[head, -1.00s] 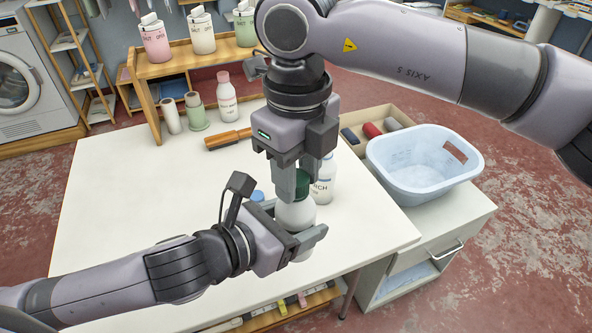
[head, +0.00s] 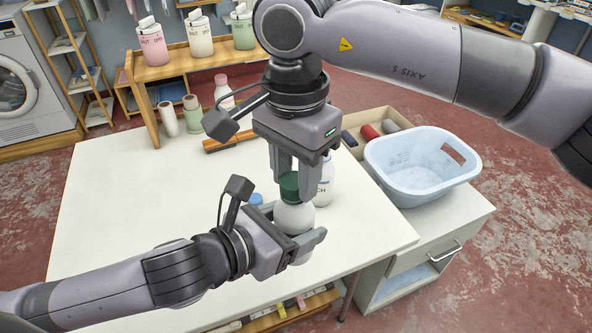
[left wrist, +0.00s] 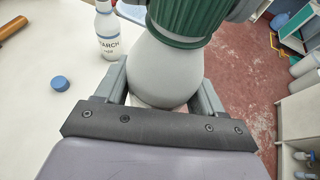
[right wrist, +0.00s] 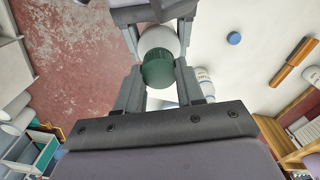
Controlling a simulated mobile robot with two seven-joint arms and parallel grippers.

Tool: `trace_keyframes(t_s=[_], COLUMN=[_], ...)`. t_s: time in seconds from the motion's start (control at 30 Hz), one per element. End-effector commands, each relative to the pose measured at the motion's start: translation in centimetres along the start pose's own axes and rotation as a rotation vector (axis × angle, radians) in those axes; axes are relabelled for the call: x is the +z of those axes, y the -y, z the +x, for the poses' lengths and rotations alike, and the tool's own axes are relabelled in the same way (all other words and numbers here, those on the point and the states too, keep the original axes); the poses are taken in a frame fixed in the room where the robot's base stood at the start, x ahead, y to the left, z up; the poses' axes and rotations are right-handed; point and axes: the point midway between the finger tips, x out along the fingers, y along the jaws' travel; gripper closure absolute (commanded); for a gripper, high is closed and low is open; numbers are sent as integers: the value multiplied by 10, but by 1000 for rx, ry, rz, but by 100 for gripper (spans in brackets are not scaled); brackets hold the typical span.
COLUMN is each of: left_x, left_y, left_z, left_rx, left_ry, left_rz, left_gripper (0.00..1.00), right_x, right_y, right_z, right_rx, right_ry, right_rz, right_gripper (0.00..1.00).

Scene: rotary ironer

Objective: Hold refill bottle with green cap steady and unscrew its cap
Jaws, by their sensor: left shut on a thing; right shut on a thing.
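The white refill bottle (head: 293,219) stands upright near the table's front edge, and its body also shows in the left wrist view (left wrist: 160,70). My left gripper (head: 297,240) is shut around the bottle's body from the left. The ribbed green cap (head: 289,186) is on top of the bottle; it also shows in the left wrist view (left wrist: 180,22) and the right wrist view (right wrist: 158,68). My right gripper (head: 291,190) points down from above and is shut on the green cap. I cannot tell how loose the cap is.
A starch bottle (head: 325,182) stands close behind and right of the refill bottle. A loose blue cap (left wrist: 60,83) lies on the white table (head: 120,220). A blue basin (head: 425,185) stands at the right. A wooden-handled brush (head: 225,142) lies farther back.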

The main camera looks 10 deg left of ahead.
Motion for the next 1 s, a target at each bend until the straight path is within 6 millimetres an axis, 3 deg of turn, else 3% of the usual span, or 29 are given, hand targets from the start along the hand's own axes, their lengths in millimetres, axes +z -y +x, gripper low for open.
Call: trace_keyframes(t_s=[0.6,0.77,1.0], left_x=[0,0,0], left_y=[4,4,4], left_z=[-1,-1,-1], left_rx=[-12,-12,-11], left_ry=[1,1,1], left_rz=[1,1,1], left_gripper=[100,100,100], right_x=[-1,-1,-1], right_y=[6,6,6], right_z=[-2,-2,-2], right_rx=[-6,-5,-5], right_ry=[-10,-11,-10], right_rz=[-961,-1115,-1128], right_gripper=[99,99,99])
